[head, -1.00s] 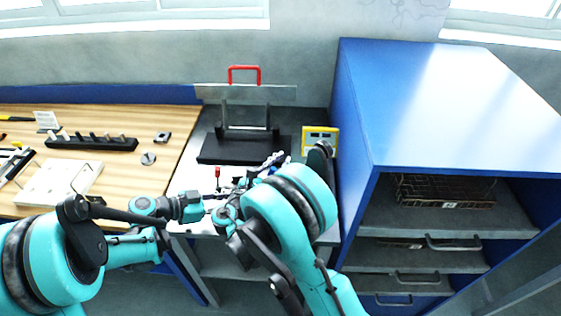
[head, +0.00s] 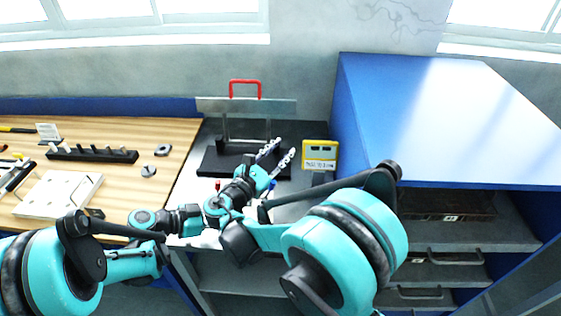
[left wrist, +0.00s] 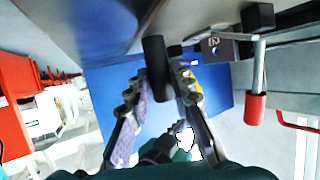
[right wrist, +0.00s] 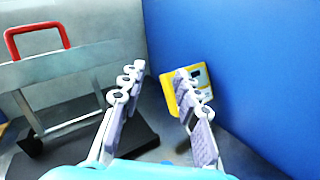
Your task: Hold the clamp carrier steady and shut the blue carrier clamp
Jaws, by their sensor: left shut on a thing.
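My left gripper (left wrist: 166,82) is shut on a dark rounded grip (left wrist: 155,62), which I take to be part of the clamp carrier. A metal clamp with a red-handled lever (left wrist: 256,105) sits right of the fingers in the left wrist view. In the head view a small red tip (head: 218,185) shows beside my right wrist; my right arm hides the left fingers and most of the carrier. My right gripper (head: 277,153) is open and empty above the table; its spread fingers also show in the right wrist view (right wrist: 155,92).
A stand with a red handle (head: 245,82) and black base is behind the grippers. A yellow-framed device (head: 320,154) stands against the blue cabinet (head: 345,120) on the right. A wooden bench (head: 120,185) with several parts is on the left.

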